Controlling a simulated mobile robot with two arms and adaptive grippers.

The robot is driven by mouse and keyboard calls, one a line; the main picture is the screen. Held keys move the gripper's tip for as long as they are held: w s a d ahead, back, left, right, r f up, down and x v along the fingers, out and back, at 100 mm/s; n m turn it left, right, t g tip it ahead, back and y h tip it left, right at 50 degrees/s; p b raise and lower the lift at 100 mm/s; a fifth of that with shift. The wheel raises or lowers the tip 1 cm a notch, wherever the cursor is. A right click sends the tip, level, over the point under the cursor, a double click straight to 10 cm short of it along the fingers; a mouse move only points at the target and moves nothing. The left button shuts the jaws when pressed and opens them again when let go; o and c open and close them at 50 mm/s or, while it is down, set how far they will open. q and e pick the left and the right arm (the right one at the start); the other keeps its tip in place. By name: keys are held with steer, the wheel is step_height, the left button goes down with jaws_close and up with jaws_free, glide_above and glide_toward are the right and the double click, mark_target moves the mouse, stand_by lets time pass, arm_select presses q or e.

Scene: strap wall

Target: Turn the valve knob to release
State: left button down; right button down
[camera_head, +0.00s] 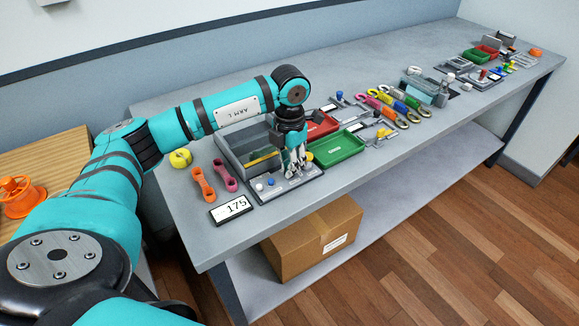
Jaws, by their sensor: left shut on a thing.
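My left gripper (296,160) points down over a small grey panel (290,186) near the front edge of the bench. Its fingers are shut on what appears to be the valve knob, which they mostly hide. A yellow part (308,156) shows just right of the fingers. My right gripper is not in view.
Orange (204,184) and pink (225,175) link pieces lie nearby. A grey tray (235,160) and a green tray (334,148) flank the gripper. Several coloured carabiners and other fixtures crowd the bench farther right.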

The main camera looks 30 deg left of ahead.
arm_select(q)
steer(key=shift+w+m+b, duration=0.1)
steer(key=shift+m+b, duration=0.2)
steer(key=shift+m, duration=0.5)
steer(key=shift+r, duration=0.1)
steer(key=c, duration=1.4)
jaws_free()
step_height(320, 180, up, 12)
steer(key=shift+f, duration=0.1)
